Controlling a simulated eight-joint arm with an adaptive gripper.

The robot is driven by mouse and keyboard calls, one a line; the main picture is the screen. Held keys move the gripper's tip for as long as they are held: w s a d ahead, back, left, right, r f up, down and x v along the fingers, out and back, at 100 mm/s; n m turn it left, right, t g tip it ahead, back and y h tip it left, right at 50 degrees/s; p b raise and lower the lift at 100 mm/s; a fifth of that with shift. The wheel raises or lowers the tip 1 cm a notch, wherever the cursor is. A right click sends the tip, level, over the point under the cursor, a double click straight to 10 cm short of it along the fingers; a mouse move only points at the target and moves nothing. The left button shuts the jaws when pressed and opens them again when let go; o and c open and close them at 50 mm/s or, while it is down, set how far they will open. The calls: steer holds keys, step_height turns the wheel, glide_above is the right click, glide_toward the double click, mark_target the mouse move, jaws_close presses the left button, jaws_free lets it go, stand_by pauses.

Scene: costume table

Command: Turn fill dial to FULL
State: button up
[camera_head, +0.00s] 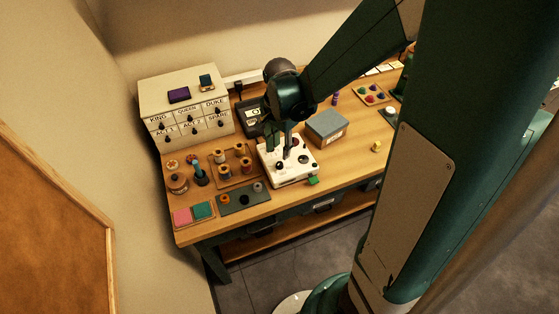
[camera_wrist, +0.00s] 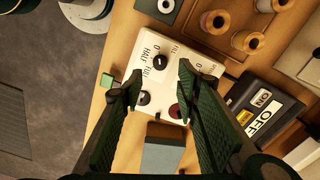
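The white control panel (camera_head: 293,178) sits near the table's front edge; it also shows in the wrist view (camera_wrist: 205,63). The fill dial (camera_wrist: 160,62) is a round black knob with HALF and FULL printed beside it; its pointer direction is too small to tell. A second black knob (camera_wrist: 142,98) and a dark red button (camera_wrist: 178,110) are on the same panel. My gripper (camera_wrist: 159,80) is open above the panel. Its fingers are wide apart, with the fill dial in view beyond the gap and nothing between them. In the head view my gripper (camera_head: 280,148) partly hides the panel.
A grey box (camera_head: 328,128) stands right of the panel, and a small green block (camera_head: 313,181) lies at its front corner. A dark switch box labelled ON and OFF (camera_wrist: 262,108) is behind. Thread spools (camera_head: 222,156) stand left. A labelled drawer cabinet (camera_head: 180,95) is at back left.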

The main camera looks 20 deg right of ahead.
mark_target(280, 164)
steer(key=shift+f, duration=0.15)
steer(key=shift+f, duration=3.75)
steer(key=shift+c, duration=0.4)
steer(key=c, duration=0.8)
